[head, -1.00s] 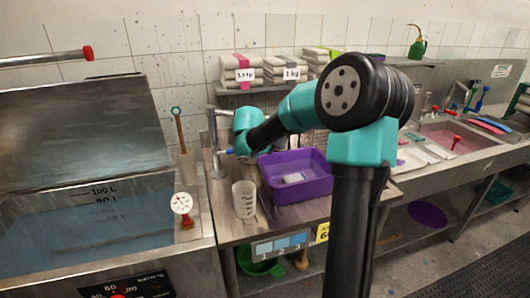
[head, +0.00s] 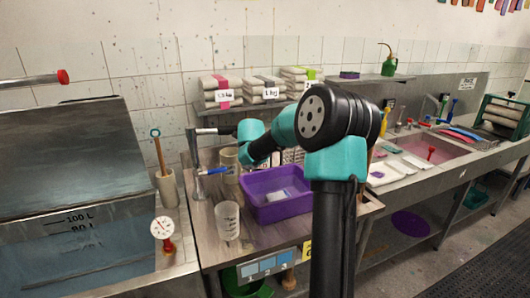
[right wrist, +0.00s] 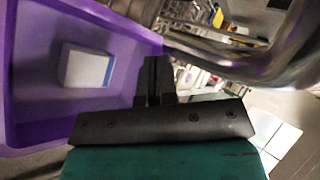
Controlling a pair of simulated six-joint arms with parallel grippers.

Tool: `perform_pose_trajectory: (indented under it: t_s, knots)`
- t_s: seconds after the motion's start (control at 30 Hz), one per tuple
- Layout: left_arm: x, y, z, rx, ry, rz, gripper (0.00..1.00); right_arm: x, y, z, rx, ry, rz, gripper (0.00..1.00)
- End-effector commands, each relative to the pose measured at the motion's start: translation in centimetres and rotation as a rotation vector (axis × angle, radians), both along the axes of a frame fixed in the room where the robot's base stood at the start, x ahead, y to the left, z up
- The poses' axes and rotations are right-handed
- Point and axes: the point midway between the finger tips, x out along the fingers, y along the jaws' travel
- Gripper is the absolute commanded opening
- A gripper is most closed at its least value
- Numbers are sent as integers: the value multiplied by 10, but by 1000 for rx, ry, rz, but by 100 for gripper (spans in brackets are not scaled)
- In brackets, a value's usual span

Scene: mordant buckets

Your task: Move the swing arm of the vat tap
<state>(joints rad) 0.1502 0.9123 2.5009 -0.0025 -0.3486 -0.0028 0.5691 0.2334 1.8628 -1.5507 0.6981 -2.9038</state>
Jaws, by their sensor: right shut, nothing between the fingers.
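The vat tap (head: 192,160) is a grey metal post at the left edge of the wooden bench. Its swing arm (head: 209,131) is a horizontal bar at the top, pointing right toward my right wrist. A blue lever (head: 214,171) sits lower on the post. In the right wrist view a blurred, shiny metal pipe (right wrist: 245,68), apparently part of the tap, crosses close by on the right. My right gripper (right wrist: 155,75) is shut and empty beside this pipe; I cannot tell whether they touch. In the head view its fingertips cannot be made out. My left gripper is not in view.
A purple tub (head: 285,208) holding a pale block stands on the bench, close to my right gripper. A clear measuring beaker (head: 228,220) stands in front. The vat (head: 75,228) and a red-based dial gauge (head: 162,229) are left. Folded cloth stacks lie on the shelf (head: 240,108) behind.

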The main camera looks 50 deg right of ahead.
Motion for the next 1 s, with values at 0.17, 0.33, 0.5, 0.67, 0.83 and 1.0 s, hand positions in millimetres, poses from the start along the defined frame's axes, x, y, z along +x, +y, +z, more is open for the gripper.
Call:
perform_pose_trajectory:
  t_s: [0.17,0.33,0.5,0.67,0.83,1.0]
  knots:
    - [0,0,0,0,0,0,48,0,1,0,0,0,0,0]
    - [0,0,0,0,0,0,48,-3,12,0,0,0,4,0]
    - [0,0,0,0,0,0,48,-12,36,0,1,0,13,0]
    - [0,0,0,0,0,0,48,-24,57,19,-2,-4,15,0]
    - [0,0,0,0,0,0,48,-37,77,42,-1,-4,14,0]
    - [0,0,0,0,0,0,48,-47,93,59,-1,-2,14,0]
